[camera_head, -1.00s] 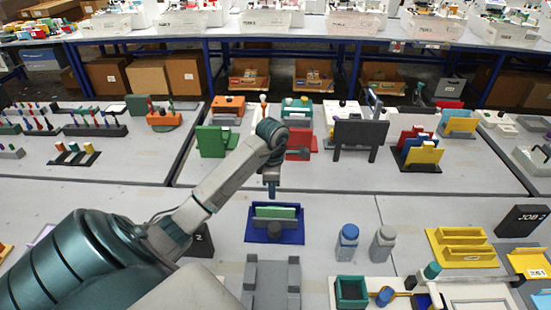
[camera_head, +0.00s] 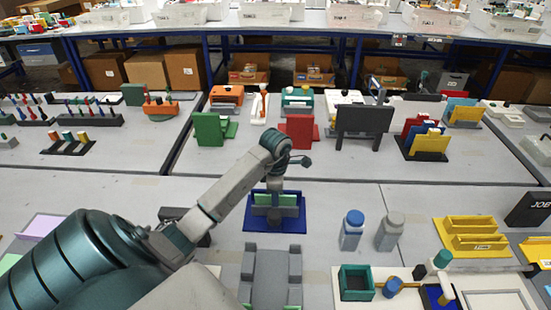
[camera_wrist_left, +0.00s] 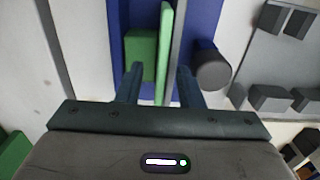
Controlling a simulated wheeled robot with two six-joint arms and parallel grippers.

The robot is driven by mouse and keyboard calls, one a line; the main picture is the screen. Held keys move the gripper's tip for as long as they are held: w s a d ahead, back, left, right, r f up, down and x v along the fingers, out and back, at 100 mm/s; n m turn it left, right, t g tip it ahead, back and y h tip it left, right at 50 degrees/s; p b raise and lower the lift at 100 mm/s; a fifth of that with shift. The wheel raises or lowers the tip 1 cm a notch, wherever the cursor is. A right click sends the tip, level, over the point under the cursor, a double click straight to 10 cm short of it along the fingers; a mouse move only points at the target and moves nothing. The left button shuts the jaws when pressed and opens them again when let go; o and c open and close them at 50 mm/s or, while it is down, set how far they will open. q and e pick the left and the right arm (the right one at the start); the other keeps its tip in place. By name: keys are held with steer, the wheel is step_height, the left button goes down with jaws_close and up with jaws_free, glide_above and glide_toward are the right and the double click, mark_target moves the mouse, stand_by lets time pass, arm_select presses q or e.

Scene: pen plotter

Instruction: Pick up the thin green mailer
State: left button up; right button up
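The thin green mailer (camera_wrist_left: 165,45) stands on edge in a blue holder (camera_head: 275,225) on the near table. In the left wrist view it is a narrow light-green strip running lengthwise beside a thin grey divider (camera_wrist_left: 177,45). My left gripper (camera_wrist_left: 160,82) is open, with one finger on each side of the mailer's line. A gap shows between the left finger and the mailer; I cannot tell how deep the fingertips reach. In the head view my left gripper (camera_head: 274,195) is over the holder and hides part of it. My right gripper is out of view.
In the left wrist view a green block (camera_wrist_left: 140,50) is left of the mailer and a dark round knob (camera_wrist_left: 212,68) right of it. A grey fixture (camera_head: 270,275) stands in front of the holder. Two bottles, one blue-capped (camera_head: 352,230), stand to the right.

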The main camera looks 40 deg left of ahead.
arm_select(q)
steer(key=shift+s, duration=0.1)
steer(key=shift+c, duration=0.4)
jaws_close()
steer(key=shift+r, duration=0.1)
